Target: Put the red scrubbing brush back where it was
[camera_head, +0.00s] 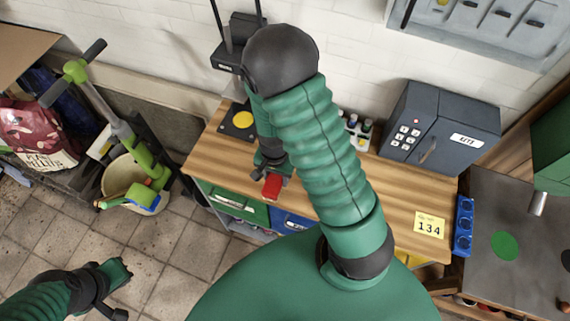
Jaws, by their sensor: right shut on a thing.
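The red scrubbing brush (272,187) shows as a small red block at the front edge of the wooden workbench (397,196). My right gripper (271,172) is shut on it, reaching down over the left part of the bench. The arm hides much of the bench's middle. I cannot tell whether the brush touches the bench or hangs above its edge. My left gripper (122,291) is at the lower left, over the tiled floor, with its fingers apart and empty.
A dark safe (440,128), small bottles (360,130) and a yellow card marked 134 (429,226) are on the bench. A black device with a yellow disc (243,120) stands at its left back. Drawers (238,204) lie below. A bucket (118,178) stands left.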

